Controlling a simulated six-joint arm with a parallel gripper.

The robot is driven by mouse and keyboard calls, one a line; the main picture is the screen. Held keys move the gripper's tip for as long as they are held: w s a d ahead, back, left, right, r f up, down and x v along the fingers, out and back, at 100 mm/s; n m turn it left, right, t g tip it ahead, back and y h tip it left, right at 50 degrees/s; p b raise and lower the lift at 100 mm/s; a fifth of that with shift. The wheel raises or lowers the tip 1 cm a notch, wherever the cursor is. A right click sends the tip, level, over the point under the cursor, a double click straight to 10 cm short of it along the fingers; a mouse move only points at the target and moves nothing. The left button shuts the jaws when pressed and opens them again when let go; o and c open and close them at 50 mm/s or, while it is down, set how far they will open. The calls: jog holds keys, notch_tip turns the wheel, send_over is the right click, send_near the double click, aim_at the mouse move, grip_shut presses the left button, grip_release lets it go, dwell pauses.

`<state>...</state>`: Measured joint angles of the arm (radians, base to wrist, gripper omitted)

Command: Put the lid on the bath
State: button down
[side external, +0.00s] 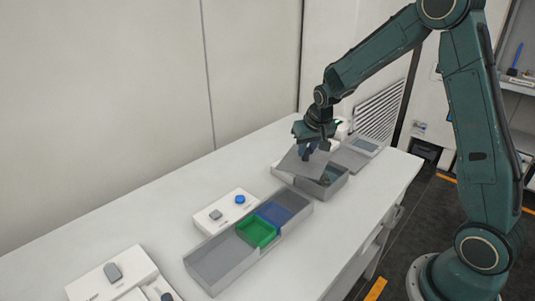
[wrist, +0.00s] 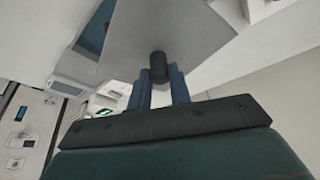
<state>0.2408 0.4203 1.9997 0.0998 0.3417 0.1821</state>
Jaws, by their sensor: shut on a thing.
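The lid (side external: 300,164) is a flat grey plate with a dark knob, also seen in the wrist view (wrist: 170,25). My gripper (side external: 312,148) is shut on the lid's knob (wrist: 158,66), with a finger on each side in the wrist view (wrist: 159,88). The bath (side external: 328,190) is a grey open box on the bench. The lid lies over its left part, turned relative to its rim, and hides some of the opening. A blue-teal part of the bath's inside (wrist: 92,32) shows beside the lid. I cannot tell the gap between lid and rim.
A grey tray (side external: 212,266) with a green bin (side external: 256,232) and a blue bin (side external: 274,214) stands left of the bath. A white box (side external: 223,211) with a blue knob is behind it. A grey device (side external: 362,147) sits right of the bath. The bench front is clear.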

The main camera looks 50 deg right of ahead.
aim_at(328, 153)
jog(key=d+m, duration=0.1)
jog(key=d, duration=0.2)
jog(key=s+d+r+m, duration=0.1)
jog(key=d, duration=0.2)
jog(key=d+r+m+h, duration=0.1)
jog(key=d, duration=0.1)
jog(key=shift+s+d+m+g, duration=0.3)
jog(key=shift+d, duration=0.1)
jog(key=shift+f, duration=0.15)
jog(key=shift+f, duration=3.9)
jog(key=shift+f, duration=0.75)
jog(key=c, duration=1.2)
grip_release()
jog(key=shift+r, duration=0.15)
